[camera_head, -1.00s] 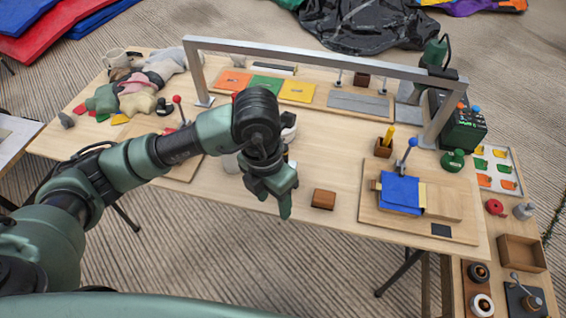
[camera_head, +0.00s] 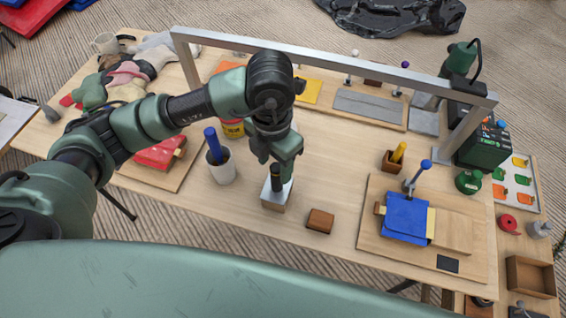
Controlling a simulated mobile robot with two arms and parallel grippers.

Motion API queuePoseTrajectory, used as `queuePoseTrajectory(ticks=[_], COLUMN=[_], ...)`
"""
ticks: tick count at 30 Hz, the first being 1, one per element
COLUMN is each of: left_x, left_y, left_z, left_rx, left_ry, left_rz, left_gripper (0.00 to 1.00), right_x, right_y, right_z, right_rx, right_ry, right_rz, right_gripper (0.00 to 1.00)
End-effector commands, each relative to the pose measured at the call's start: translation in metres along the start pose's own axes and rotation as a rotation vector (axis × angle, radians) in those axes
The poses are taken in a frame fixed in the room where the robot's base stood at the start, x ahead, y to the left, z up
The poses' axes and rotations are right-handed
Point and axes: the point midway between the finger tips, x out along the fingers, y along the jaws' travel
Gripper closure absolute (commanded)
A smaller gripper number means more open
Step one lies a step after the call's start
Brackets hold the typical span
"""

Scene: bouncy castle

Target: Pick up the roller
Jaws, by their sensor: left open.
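My left gripper (camera_head: 276,160) is open and points down over the middle of the table. Right below it, a dark upright handle (camera_head: 277,184) rises from a small block-shaped stand (camera_head: 274,202) with a pale metallic top; this may be the roller, but its upper end is hidden by the gripper. I cannot tell whether the fingers touch the handle. My right gripper is not in view.
A white cup (camera_head: 222,171) with a blue-handled tool (camera_head: 213,144) stands left of the gripper. A brown block (camera_head: 320,221) lies to the right, and a wooden board (camera_head: 455,236) with blue fabric (camera_head: 405,217) farther right. A metal frame (camera_head: 330,68) spans behind.

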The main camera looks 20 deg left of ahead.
Motion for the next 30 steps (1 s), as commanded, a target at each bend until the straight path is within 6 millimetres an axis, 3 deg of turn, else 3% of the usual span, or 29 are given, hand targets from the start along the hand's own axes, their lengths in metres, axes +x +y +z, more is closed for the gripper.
queuePoseTrajectory(ticks=[5, 21, 30], left_x=[0.006, 0.073, 0.078], left_y=[0.000, -0.003, -0.002], left_z=[-0.001, 0.001, 0.001], left_rx=[0.000, 0.000, 0.001], left_ry=[0.003, 0.003, 0.000], left_rz=[-0.001, -0.001, 0.000], left_gripper=[0.49, 0.49, 0.51], right_x=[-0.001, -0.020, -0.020], right_y=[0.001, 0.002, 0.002], right_z=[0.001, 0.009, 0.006], right_rx=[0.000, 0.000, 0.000], right_ry=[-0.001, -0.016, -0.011], right_rz=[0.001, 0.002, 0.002], right_gripper=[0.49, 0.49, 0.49])
